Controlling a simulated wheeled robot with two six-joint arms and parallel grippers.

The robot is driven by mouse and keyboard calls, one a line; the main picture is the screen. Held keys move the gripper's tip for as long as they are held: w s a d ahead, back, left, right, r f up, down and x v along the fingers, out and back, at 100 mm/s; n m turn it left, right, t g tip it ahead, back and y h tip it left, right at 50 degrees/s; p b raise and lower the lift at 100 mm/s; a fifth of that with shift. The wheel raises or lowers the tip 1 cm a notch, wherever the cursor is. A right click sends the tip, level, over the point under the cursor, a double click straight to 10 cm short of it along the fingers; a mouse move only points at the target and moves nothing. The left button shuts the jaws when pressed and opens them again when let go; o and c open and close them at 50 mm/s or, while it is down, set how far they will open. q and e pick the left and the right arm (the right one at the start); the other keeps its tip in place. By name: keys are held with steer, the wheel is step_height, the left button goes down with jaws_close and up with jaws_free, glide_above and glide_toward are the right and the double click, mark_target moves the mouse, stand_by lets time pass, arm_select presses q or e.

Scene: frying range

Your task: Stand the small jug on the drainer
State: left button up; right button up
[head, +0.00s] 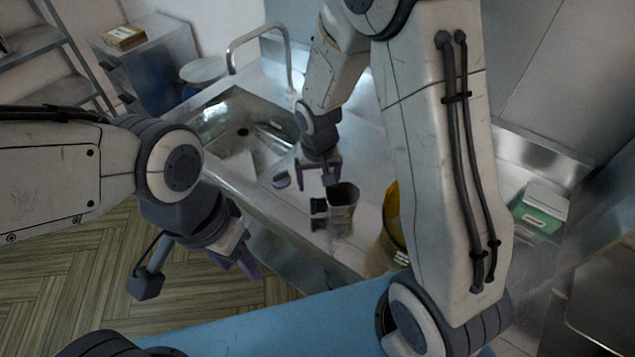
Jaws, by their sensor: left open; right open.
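The small jug (343,210) is a grey metal vessel, seemingly upright, on the steel surface (367,157) to the right of the sink. A dark piece at its left side looks like its handle; I cannot tell for sure. That steel surface looks like the drainer, though its borders are unclear. My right gripper (319,175) is open and points down just behind the jug's rim, close to it; whether they touch is not clear. My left gripper (247,262) is open and empty, over the floor in front of the counter.
The sink (236,133) with a curved tap (259,37) lies left of the jug. A small dark round object (281,180) sits near the sink's edge. A yellow container (391,225) is partly hidden by my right arm. A green-and-white box (540,208) stands at right.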

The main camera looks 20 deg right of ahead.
steer(key=s+a+r+n, duration=0.3)
steer(key=s+r, duration=0.1)
steer(key=s, duration=0.3)
steer(key=s+a+r+n+g+y, duration=0.1)
steer(key=s+a+r+n, duration=0.2)
steer(key=s+r, duration=0.2)
steer(key=s+a+r+n, duration=0.2)
steer(key=s+r, duration=0.3)
steer(key=s, duration=0.5)
steer(key=shift+s+a+n, duration=0.15)
steer(key=shift+a+n, duration=0.25)
steer(key=shift+n, duration=0.1)
